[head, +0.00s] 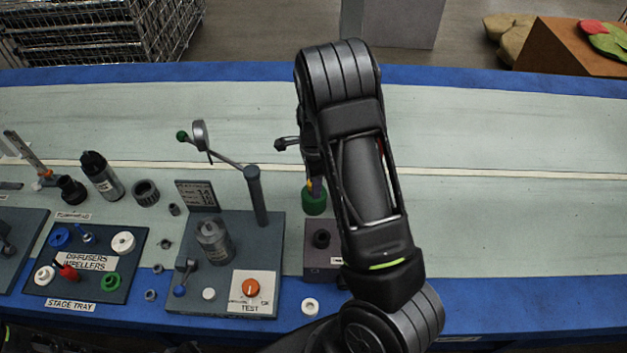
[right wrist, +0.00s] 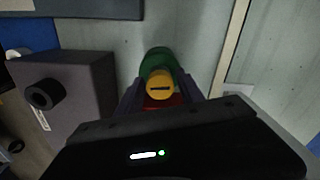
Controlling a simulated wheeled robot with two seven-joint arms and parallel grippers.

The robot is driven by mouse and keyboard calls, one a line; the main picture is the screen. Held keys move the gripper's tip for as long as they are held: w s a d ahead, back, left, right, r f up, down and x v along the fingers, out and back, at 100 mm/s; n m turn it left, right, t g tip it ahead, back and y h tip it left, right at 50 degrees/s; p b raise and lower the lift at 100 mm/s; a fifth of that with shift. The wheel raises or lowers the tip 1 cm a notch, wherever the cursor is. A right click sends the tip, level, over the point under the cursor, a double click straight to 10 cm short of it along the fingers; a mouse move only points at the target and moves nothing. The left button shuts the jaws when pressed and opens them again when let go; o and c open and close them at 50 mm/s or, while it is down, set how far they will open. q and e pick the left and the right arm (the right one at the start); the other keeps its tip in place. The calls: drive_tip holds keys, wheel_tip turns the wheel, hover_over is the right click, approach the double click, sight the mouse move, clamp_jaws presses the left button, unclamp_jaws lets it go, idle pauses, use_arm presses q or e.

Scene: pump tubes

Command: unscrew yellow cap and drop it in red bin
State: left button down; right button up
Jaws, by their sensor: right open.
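The yellow cap (right wrist: 159,84) is round with a dark slot across its top. It sits between the two fingers of my right gripper (right wrist: 162,94) in the right wrist view. The fingers are open and stand on either side; I cannot tell whether they touch it. A green part (right wrist: 158,58) shows beyond the cap, and a red part (right wrist: 178,101) shows below it. In the head view my right arm hides most of this; a sliver of the cap (head: 309,184) shows above the green part (head: 314,203). No red bin can be made out. My left gripper is not in view.
A dark block (head: 322,262) with a black knob stands close by. A test stand (head: 240,298) with a post and lever is to its left. The stage tray (head: 50,291) lies farther left. The bench (head: 520,220) right of my arm is clear.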

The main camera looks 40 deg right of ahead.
drive_tip(key=shift+r+m+p, duration=0.15)
drive_tip(key=shift+m+p, duration=0.65)
drive_tip(key=shift+m, duration=1)
drive_tip(key=shift+f, duration=0.2)
clamp_jaws()
drive_tip(key=shift+n, duration=0.9)
drive_tip(key=shift+n+b, duration=0.3)
drive_tip(key=shift+n, duration=0.5)
